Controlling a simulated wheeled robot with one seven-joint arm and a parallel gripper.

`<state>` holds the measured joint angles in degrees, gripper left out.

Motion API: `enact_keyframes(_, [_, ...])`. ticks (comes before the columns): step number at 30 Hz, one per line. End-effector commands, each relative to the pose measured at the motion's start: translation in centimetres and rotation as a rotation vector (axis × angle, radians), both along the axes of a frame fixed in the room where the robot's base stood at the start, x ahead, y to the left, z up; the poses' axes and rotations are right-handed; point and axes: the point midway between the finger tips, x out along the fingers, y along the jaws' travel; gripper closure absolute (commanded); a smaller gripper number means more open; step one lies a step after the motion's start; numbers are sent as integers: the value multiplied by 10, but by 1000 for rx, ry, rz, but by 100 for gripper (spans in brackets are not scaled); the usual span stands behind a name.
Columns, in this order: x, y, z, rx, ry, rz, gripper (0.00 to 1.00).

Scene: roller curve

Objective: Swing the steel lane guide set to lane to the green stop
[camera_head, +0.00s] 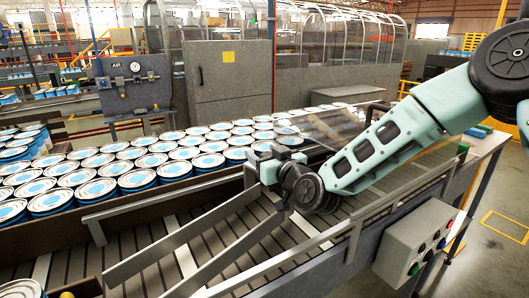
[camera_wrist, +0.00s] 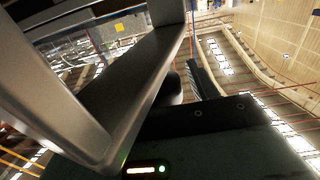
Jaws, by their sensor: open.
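In the head view, two long steel bars lie lengthwise above the slatted conveyor: a left bar (camera_head: 180,239) and a right bar (camera_head: 228,258). They look like the lane guide, but I cannot tell which part pivots. My gripper (camera_head: 268,170) is at their far ends, seen from behind my arm; its fingertips are partly hidden. In the wrist view, a broad steel bar (camera_wrist: 140,75) crosses close to the camera, beside a dark finger (camera_wrist: 193,78). My gripper is open, and contact with the bar cannot be told. A small green block (camera_head: 462,148) sits at the right rail's far end; whether it is the stop is unclear.
Many blue-and-white cans (camera_head: 137,179) crowd the left bed behind a brown side wall. A steel rail (camera_head: 340,232) runs along the near right side. A control box (camera_head: 415,243) with buttons hangs outside it.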

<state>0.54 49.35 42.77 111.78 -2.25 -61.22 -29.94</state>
Motion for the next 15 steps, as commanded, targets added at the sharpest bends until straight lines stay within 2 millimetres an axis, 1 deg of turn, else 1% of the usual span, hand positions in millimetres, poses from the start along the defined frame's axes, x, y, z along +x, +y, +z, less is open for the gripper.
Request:
enact_keyframes(3, [0, 0, 0, 0, 0, 0, 42])
enact_keyframes(4, [0, 0, 0, 0, 0, 0, 47])
enact_keyframes(5, [0, 0, 0, 0, 0, 0, 56])
enact_keyframes(6, [0, 0, 0, 0, 0, 0, 67])
enact_keyframes(8, [0, 0, 0, 0, 0, 0, 84])
enact_keyframes(9, [0, 0, 0, 0, 0, 0, 95])
enact_keyframes(10, [0, 0, 0, 0, 0, 0, 100])
enact_keyframes(13, [-2, -1, -1, 0, 0, -3, 100])
enact_keyframes(15, [-6, -5, -2, -1, 2, -15, 100])
